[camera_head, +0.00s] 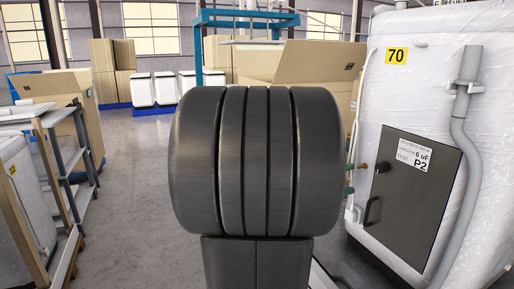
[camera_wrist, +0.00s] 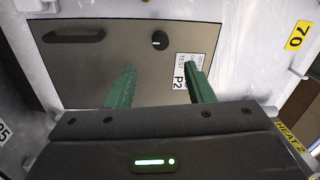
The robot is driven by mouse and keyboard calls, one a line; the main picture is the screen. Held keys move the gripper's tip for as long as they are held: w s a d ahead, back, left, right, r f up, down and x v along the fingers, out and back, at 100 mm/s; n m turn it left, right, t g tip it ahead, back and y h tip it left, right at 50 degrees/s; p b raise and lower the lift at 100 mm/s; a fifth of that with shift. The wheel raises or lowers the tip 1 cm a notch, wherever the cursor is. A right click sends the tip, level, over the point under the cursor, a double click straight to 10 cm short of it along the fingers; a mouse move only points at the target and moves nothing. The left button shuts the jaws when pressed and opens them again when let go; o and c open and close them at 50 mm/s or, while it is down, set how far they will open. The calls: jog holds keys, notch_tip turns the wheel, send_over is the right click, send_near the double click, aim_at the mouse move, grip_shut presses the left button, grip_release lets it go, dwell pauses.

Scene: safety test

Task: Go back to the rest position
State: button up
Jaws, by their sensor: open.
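My gripper (camera_wrist: 161,84) is open, with two green fingers apart and nothing between them in the wrist view. The fingertips lie over the lower part of a dark grey panel (camera_wrist: 120,60). The panel has a black handle (camera_wrist: 73,36), a round black knob (camera_wrist: 159,40) and a white label (camera_wrist: 184,76) reading P2. In the head view my gripper (camera_head: 355,178) shows only as green tips at the right edge of my arm, near the panel (camera_head: 425,190). My dark arm fills the middle of the view and hides most of the gripper. I cannot tell whether the fingers touch anything.
The panel sits on a white wrapped unit (camera_head: 420,85) marked 70, with a grey pipe (camera_head: 462,130), close on the right. A shelf rack (camera_head: 58,150) stands left. Cardboard boxes (camera_head: 318,62) and white units (camera_head: 143,90) stand behind. Grey floor (camera_head: 135,190) is open left of centre.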

aim_at(379, 169)
jog(key=b+x, duration=0.1)
jog(key=x, duration=0.9)
jog(key=shift+d, duration=0.3)
jog(key=shift+w+r+n+p, duration=0.1)
jog(key=shift+r+n+p, duration=0.2)
jog(key=shift+n+p, duration=0.3)
jog(key=shift+a+n+p, duration=0.1)
jog(key=shift+n+p, duration=0.3)
jog(key=shift+p, duration=0.15)
jog(key=n+p, duration=0.5)
jog(key=n, duration=0.1)
jog(key=shift+n+t+p, duration=0.3)
jog(key=shift+p, duration=0.1)
jog(key=n+p, duration=0.4)
jog(key=shift+y, duration=0.3)
jog(key=n+p, duration=0.3)
jog(key=p, duration=0.1)
jog(key=shift+r+n, duration=0.1)
jog(key=shift+n, duration=0.2)
jog(key=shift+n+y+p, duration=0.3)
jog(key=shift+n+p, duration=0.5)
jog(key=shift+p, duration=0.05)
jog(key=shift+f, duration=0.25)
